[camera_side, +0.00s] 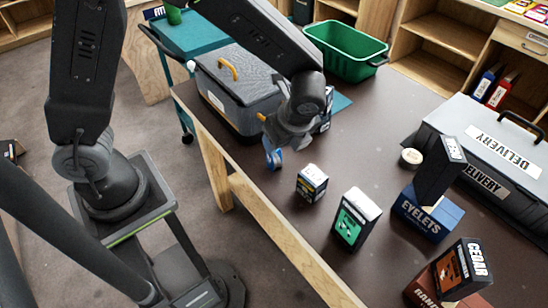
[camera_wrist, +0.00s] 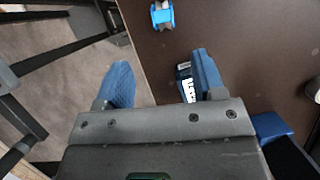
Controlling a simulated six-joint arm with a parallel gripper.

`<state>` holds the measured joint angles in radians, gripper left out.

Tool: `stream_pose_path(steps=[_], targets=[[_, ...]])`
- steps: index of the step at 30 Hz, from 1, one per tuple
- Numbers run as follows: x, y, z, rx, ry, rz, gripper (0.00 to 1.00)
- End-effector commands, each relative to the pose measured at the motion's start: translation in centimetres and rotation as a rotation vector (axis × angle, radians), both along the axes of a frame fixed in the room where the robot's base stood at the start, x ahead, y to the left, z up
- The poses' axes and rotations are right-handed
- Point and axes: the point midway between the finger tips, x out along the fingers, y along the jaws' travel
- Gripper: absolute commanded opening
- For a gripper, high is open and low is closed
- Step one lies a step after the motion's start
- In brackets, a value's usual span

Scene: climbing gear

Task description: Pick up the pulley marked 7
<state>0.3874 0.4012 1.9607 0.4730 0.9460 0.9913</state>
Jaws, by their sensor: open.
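A small blue pulley (camera_wrist: 162,14) lies on the dark table at the top of the wrist view, close to the table edge and cut off by the frame. I cannot read a number on it. My gripper (camera_wrist: 161,62) is open, with nothing between its two blue fingers, and the pulley is apart from it, beyond the fingertips. In the side view my gripper (camera_side: 273,160) hangs near the table's left edge, below the wrist. I cannot make out the pulley separately from the blue fingers there.
A small box (camera_side: 312,184) and a green-labelled box (camera_side: 356,219) stand near the edge. A blue EYELETS box (camera_side: 428,214), a CEDAR box (camera_side: 462,268) and a grey DELIVERY case (camera_side: 492,150) are right. A grey lidded box (camera_side: 240,85) and green bin (camera_side: 346,50) stand behind.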

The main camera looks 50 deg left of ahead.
Motion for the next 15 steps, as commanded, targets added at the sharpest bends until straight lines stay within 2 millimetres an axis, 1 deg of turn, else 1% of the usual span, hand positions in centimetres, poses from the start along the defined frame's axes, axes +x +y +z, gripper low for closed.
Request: stream_pose_path(steps=[1, 6, 9, 13, 15], targets=[[0.0, 0.5, -1.1, 0.003, 0.006, 0.001, 0.63], [0.2, 1.6, -3.9, 0.001, 0.003, 0.002, 0.63], [0.2, 2.0, -4.8, 0.000, 0.002, 0.003, 0.63], [0.3, 2.2, -5.4, 0.000, 0.001, 0.004, 0.63], [0.4, 2.4, -6.1, 0.000, 0.002, 0.003, 0.63]])
